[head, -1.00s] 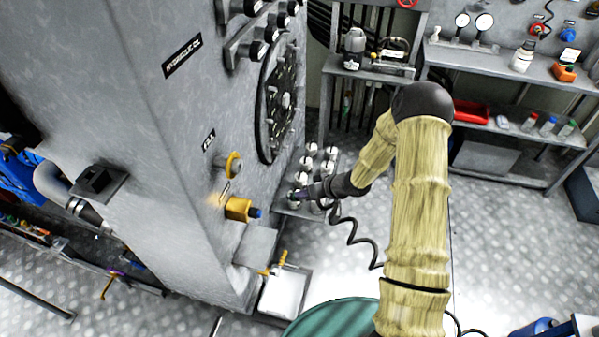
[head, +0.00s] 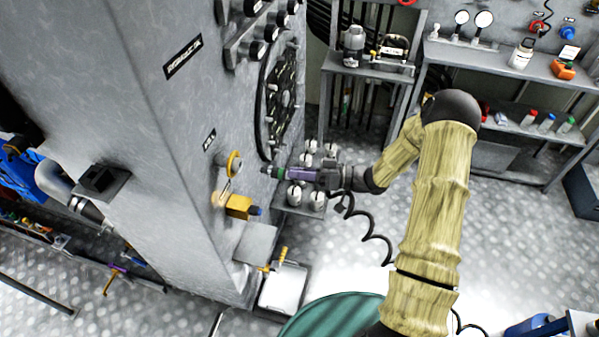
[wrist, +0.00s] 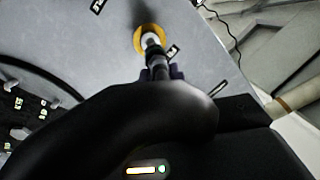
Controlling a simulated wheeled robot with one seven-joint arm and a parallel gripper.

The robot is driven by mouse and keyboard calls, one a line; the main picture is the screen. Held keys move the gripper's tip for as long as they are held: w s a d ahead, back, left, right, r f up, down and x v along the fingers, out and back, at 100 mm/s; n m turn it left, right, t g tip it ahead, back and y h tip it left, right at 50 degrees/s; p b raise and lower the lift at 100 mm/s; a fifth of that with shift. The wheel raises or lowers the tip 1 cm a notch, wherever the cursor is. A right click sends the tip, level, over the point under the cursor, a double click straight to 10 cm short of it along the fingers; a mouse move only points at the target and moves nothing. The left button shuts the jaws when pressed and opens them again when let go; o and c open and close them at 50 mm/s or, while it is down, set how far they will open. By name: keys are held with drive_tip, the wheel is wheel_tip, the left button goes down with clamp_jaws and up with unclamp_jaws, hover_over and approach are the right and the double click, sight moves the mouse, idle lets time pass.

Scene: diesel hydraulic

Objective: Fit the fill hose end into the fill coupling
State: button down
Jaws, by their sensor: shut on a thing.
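The fill coupling (head: 234,163) is a yellow ring on the grey cabinet's side face, below a small dark label. It also shows in the wrist view as a yellow ring (wrist: 139,44). My gripper (head: 318,178) is shut on the fill hose end (head: 297,173), a purple body with a green band and dark tip. The hose end lies nearly level and points left at the coupling, with a gap between them in the head view. In the wrist view the hose end (wrist: 154,55) overlaps the ring, and the ring's centre is partly hidden.
A yellow block with a blue tip (head: 240,207) juts out below the coupling. A round black panel (head: 275,105) is on the same face. Several white-topped canisters (head: 296,194) stand on a low shelf behind my gripper. A coiled black cable (head: 365,228) hangs below it.

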sight(281, 169)
drive_tip(key=shift+r+p, duration=0.1)
drive_tip(key=shift+p, duration=0.25)
drive_tip(key=shift+a+m, duration=0.15)
drive_tip(key=shift+m, duration=0.15)
drive_tip(key=shift+w+a+f, duration=0.1)
drive_tip(key=shift+w+a, duration=0.2)
drive_tip(key=shift+a, duration=0.45)
drive_tip(key=shift+w+a+f, duration=0.1)
drive_tip(key=shift+w+a, duration=0.25)
drive_tip(key=shift+a, duration=0.35)
drive_tip(key=shift+w+a, duration=0.3)
drive_tip(key=shift+a, duration=0.45)
drive_tip(key=shift+s+r, duration=0.1)
drive_tip(key=shift+s, duration=0.05)
drive_tip(key=shift+a, duration=0.15)
